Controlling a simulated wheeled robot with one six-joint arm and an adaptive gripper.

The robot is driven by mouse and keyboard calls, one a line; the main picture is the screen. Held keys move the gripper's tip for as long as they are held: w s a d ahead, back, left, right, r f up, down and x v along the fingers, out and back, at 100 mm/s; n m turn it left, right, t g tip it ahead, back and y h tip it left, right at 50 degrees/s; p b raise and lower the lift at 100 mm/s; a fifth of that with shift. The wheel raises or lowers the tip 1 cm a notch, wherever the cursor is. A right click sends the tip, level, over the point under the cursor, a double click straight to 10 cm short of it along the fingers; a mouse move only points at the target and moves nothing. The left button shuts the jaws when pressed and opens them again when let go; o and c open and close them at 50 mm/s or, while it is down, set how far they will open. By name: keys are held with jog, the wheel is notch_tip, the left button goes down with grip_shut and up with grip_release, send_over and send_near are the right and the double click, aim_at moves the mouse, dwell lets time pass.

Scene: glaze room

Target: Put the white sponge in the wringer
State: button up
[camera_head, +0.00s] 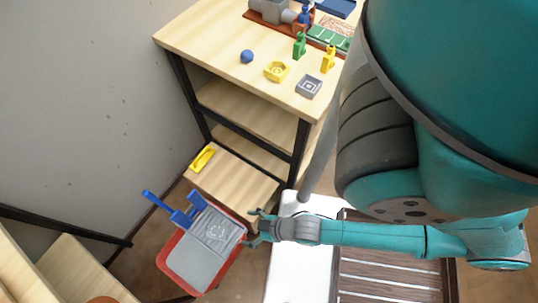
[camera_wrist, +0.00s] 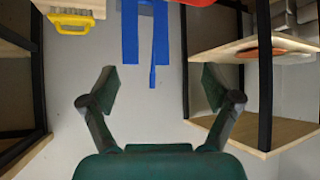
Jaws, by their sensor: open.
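A red bucket (camera_head: 170,255) stands on the floor at the lower left in the head view. A grey ribbed wringer (camera_head: 230,247) with pale marks sits over its far part, and a blue handle (camera_head: 165,206) sticks out to the left. In the wrist view, blue parts of the wringer (camera_wrist: 160,45) hang at the top centre. I cannot make out a separate white sponge in either view. My gripper (camera_head: 254,227) is open, close to the right side of the wringer in the head view. In the wrist view (camera_wrist: 164,88) nothing shows between its fingers.
A yellow-handled brush (camera_head: 203,157) lies on the low wooden shelf (camera_head: 235,185) behind the bucket. The workbench (camera_head: 220,35) above holds a blue ball (camera_head: 247,56) and several small coloured parts. Another wooden shelf (camera_head: 75,270) stands at the lower left.

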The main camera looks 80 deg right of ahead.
jog(key=s+r+t, duration=0.2)
jog(key=s+r, duration=0.1)
jog(key=r, duration=0.9)
jog(key=s+r+t, duration=0.2)
jog(key=s+r, duration=0.1)
jog(key=r, duration=0.9)
jog(key=shift+s+r+t, duration=0.2)
jog(key=shift+r+t, duration=0.2)
